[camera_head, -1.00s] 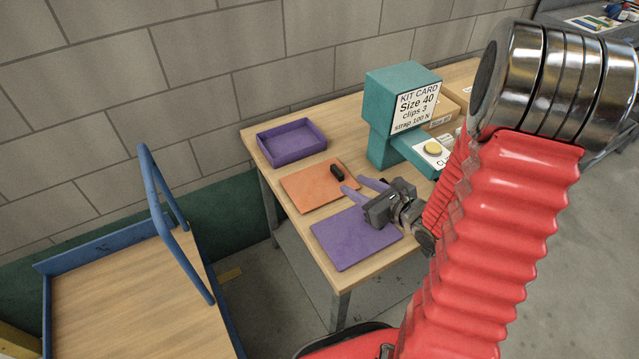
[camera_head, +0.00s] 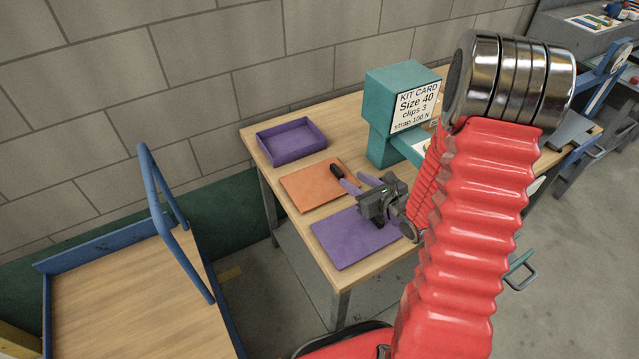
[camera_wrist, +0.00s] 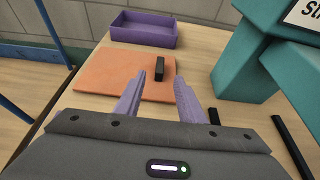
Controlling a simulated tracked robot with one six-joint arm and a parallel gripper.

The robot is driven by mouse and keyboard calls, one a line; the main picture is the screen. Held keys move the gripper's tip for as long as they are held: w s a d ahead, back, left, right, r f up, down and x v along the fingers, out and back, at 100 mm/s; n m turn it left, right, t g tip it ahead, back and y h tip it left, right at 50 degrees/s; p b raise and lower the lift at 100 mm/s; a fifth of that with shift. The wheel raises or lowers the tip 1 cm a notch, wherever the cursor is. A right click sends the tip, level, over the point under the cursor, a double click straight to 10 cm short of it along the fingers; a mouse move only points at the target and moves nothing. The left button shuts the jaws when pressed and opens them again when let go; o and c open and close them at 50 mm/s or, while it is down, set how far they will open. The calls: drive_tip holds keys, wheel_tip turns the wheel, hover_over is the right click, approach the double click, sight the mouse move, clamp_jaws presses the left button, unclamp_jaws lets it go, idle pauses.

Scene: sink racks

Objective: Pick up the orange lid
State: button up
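The orange lid (camera_head: 308,188) is a flat square plate lying on the wooden table, with a small black handle (camera_head: 338,171) near its right side. My gripper (camera_head: 352,179) has purple fingers, spread open and empty, pointing at the handle from the lid's near right side. In the wrist view the orange lid (camera_wrist: 105,75) lies ahead and to the left, and the handle (camera_wrist: 159,69) shows in line with the gap between the fingertips (camera_wrist: 160,78). The fingers are not closed on it. How high the fingertips are above the lid is hard to tell.
A purple open tray (camera_head: 291,142) stands behind the lid. A flat purple plate (camera_head: 345,240) lies in front, partly below my gripper. A teal kit-card stand (camera_head: 385,140) rises at the right. A blue-railed cart (camera_head: 130,290) stands left of the table.

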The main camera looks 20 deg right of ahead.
sight(338, 170)
drive_tip(key=shift+x, duration=1.65)
drive_tip(key=shift+w, duration=0.15)
drive_tip(key=shift+x, duration=2.5)
clamp_jaws()
drive_tip(key=shift+r, duration=0.1)
